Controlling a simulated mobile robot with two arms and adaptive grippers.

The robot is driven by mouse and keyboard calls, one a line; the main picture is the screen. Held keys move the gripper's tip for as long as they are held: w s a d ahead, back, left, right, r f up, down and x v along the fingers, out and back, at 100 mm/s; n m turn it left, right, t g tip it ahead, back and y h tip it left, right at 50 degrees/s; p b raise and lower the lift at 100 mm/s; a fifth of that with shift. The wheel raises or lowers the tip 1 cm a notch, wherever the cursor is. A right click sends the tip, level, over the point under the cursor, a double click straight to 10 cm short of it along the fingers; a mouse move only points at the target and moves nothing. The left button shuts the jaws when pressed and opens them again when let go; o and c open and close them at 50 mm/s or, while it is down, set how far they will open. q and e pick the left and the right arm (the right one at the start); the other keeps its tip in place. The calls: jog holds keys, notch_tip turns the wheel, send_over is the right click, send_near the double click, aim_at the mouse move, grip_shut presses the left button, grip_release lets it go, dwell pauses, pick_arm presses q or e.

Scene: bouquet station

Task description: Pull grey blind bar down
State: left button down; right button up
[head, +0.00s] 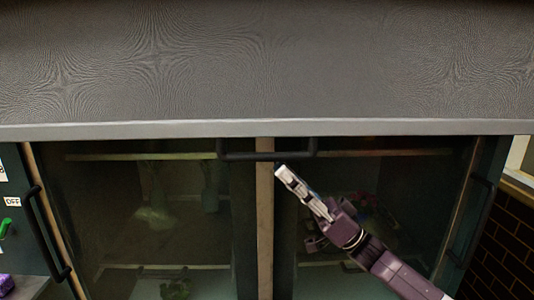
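The grey blind (267,65) fills the top of the head view. Its light grey bar (150,131) runs nearly level along the lower edge, across the whole width. A black handle (267,156) shows just under the middle of the bar and appears joined to it. My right gripper (281,174) points up and left, with its tip just below the handle and a small gap visible between them. Its fingers are seen nearly edge-on, so its opening is unclear. My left gripper is not in view.
Behind the bar stands a dark glass-fronted cabinet with a wooden middle post (265,220) and dim vases (155,200) inside. A black upright handle (45,233) is at left, beside an OFF label (12,202) and green switch (6,226). Another handle (469,220) is at right.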

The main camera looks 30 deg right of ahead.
aim_at(266, 157)
jog(key=p+x, duration=0.1)
jog(key=x, duration=0.3)
jog(key=shift+w+a+r+p, duration=0.1)
jog(key=shift+a+r+p, duration=0.05)
jog(key=shift+r+p, duration=0.15)
jog(key=shift+w+a+r, duration=0.3)
jog(key=shift+w+a, duration=0.1)
jog(key=shift+c, duration=0.7)
grip_shut()
